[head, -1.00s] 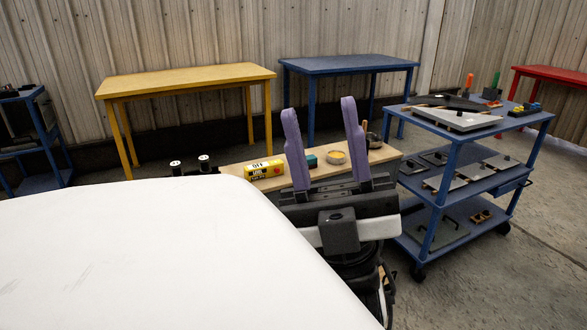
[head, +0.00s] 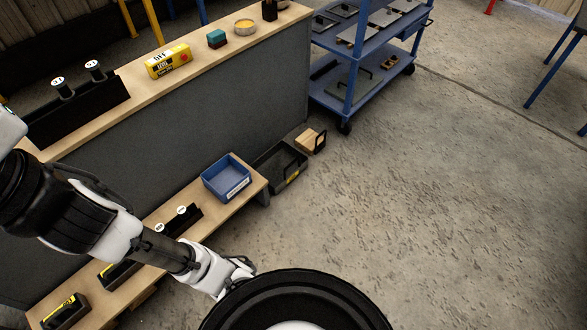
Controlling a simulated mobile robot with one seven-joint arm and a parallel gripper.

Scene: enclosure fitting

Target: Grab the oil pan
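A dark, shallow tray (head: 292,176) with a raised handle and a yellow label sits on the floor, beyond the end of the low wooden shelf. It looks most like the oil pan, but I cannot read its label. A small round tin (head: 245,27) with a yellow-orange inside stands on the upper bench. My arm reaches from the left edge towards the bottom middle, above the low shelf. My gripper is not in view, and its purple fingers do not show. The tray is well apart from the visible part of my arm.
A blue bin (head: 226,196) stands at the right end of the low shelf (head: 150,268). A wooden block (head: 306,141) lies behind the tray, near the blue cart (head: 347,100). A yellow box (head: 168,62) and a teal block (head: 217,39) are on the bench. Open floor lies right.

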